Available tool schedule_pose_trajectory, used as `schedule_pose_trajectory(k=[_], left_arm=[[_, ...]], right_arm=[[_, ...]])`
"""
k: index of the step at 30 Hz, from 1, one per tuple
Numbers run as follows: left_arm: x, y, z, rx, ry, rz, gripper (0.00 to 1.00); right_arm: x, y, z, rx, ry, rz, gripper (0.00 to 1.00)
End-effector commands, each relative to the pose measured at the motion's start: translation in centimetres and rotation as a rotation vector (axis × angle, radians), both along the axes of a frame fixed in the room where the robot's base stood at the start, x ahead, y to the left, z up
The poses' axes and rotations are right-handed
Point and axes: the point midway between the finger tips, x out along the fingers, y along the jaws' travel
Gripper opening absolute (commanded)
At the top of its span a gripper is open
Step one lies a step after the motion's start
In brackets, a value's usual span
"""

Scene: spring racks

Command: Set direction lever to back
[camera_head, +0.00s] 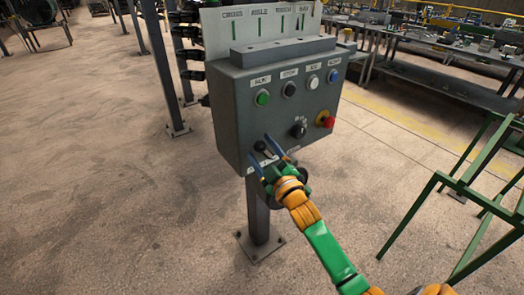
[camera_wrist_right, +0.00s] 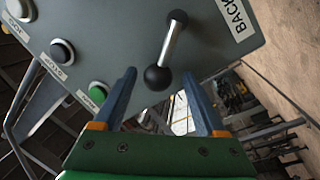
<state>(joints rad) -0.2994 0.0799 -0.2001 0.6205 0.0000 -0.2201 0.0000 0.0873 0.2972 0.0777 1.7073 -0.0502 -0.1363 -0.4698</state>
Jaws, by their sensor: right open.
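The direction lever shows in the right wrist view as a metal shaft with a black ball knob (camera_wrist_right: 157,78), on the face of the grey control box (camera_head: 238,125). A white label reading BACK (camera_wrist_right: 234,14) is to the right of the shaft's root there. My right gripper (camera_head: 262,150) is open at the lower front of the box. In the wrist view its blue fingers (camera_wrist_right: 159,75) stand on either side of the ball, with a gap on both sides. In the head view the fingers partly hide the lever and its labels. My left gripper is out of view.
The box also carries a green button (camera_head: 262,98), black, white and blue buttons, a black rotary knob (camera_head: 298,131) and a red emergency stop (camera_head: 326,119). It stands on a grey post (camera_head: 257,212). A green frame (camera_head: 455,185) stands at the right.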

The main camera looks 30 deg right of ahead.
Motion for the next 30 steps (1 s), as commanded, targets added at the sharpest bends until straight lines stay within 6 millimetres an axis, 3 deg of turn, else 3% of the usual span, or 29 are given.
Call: schedule_pose_trajectory(k=[4,12,15,28,30], left_arm=[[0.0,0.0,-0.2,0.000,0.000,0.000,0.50],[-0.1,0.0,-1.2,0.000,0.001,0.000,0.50],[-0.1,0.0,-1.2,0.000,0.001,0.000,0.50],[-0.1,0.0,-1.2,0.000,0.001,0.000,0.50],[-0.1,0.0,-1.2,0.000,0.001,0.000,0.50]], right_arm=[[-1.0,0.1,-0.2,0.000,0.000,0.000,0.73],[-5.9,0.5,-1.0,0.000,0.002,0.001,0.73],[-6.8,0.6,-1.0,0.000,0.002,0.001,0.73],[-7.0,0.6,-0.9,0.001,0.003,0.000,0.73],[-6.8,0.5,-2.4,0.020,0.037,-0.003,0.73]])
